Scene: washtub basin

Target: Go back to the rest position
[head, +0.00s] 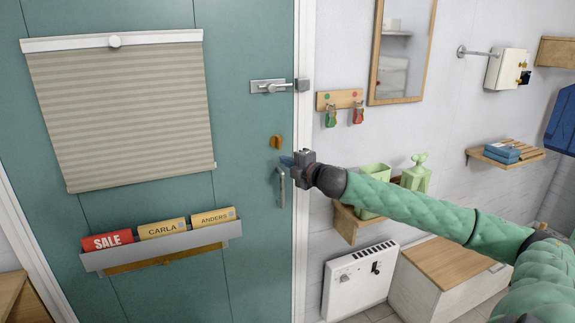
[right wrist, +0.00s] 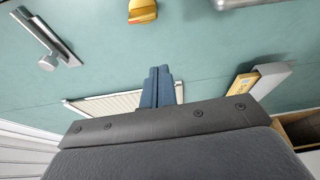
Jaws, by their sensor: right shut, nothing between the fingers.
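My right gripper (head: 287,161) is in front of the teal door (head: 255,220), close to the upper end of the grey door handle (head: 281,188). In the right wrist view its two blue fingers (right wrist: 157,87) are together with nothing between them. My right arm, in a green quilted sleeve, reaches in from the right edge of the head view. A brass thumb-turn (head: 276,142) sits on the door just above the gripper; it also shows in the right wrist view (right wrist: 142,11). A metal slide bolt (head: 270,87) is higher up. My left gripper does not show.
A rack (head: 165,252) with cards hangs on the door below a beige blind (head: 125,115). Right of the door are a key rack (head: 340,99), a mirror (head: 403,50), a small shelf (head: 347,223), a white heater (head: 355,283) and a wooden-lidded bench (head: 450,272).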

